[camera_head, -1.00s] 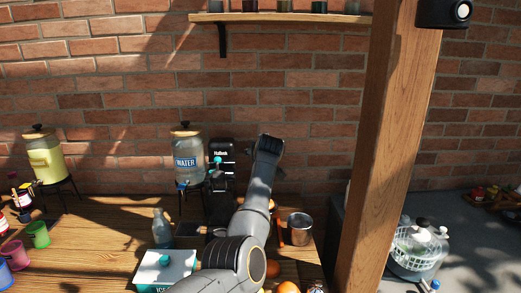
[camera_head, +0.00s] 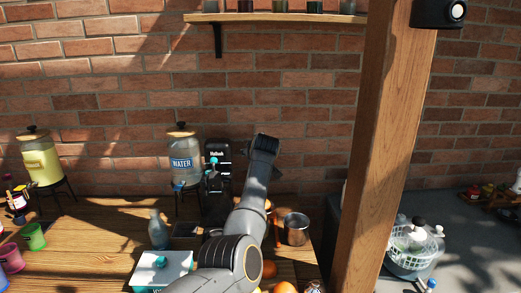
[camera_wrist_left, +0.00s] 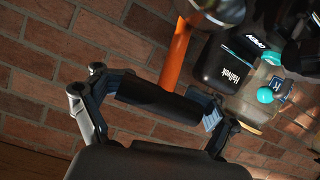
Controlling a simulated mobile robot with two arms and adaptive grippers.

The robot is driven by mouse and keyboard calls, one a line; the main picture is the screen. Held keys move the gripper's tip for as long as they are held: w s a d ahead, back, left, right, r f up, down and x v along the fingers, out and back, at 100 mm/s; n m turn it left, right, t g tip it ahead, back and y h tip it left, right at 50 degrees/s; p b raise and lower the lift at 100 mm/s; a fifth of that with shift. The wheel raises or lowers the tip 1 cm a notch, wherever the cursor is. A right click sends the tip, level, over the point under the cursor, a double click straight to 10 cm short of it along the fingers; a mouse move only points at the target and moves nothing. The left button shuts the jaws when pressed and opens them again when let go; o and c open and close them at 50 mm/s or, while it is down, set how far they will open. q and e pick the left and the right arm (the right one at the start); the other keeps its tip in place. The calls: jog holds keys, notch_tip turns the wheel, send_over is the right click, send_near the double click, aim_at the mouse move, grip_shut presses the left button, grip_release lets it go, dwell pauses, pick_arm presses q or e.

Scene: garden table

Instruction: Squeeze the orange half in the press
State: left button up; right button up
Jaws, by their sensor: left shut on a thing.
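In the left wrist view, my left gripper (camera_wrist_left: 150,108) is closed around the black grip of the press lever (camera_wrist_left: 158,99). The lever's orange shaft (camera_wrist_left: 178,52) runs up from the grip to a shiny metal part of the press (camera_wrist_left: 215,12) at the top edge. In the head view, my left arm reaches up at the centre and hides most of the press. A small orange part (camera_head: 277,235) shows beside the arm. The orange half is not visible in either view. My right gripper is not in view.
A metal cup (camera_head: 296,229) stands right of my arm, with whole oranges (camera_head: 285,288) in front. A black machine (camera_head: 217,160) and a water dispenser (camera_head: 184,160) stand behind. A wooden post (camera_head: 375,150) rises at the right. A white box (camera_head: 162,270) stands front left.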

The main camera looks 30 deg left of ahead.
pick_arm(q)
jog(key=shift+d+f, duration=0.1)
jog(key=shift+f, duration=0.35)
jog(key=o, duration=1.7)
jog(key=shift+o, duration=0.2)
jog(key=shift+w+r, duration=0.1)
jog(key=shift+w, duration=0.05)
jog(key=shift+r, duration=0.2)
jog(key=v, duration=1.2)
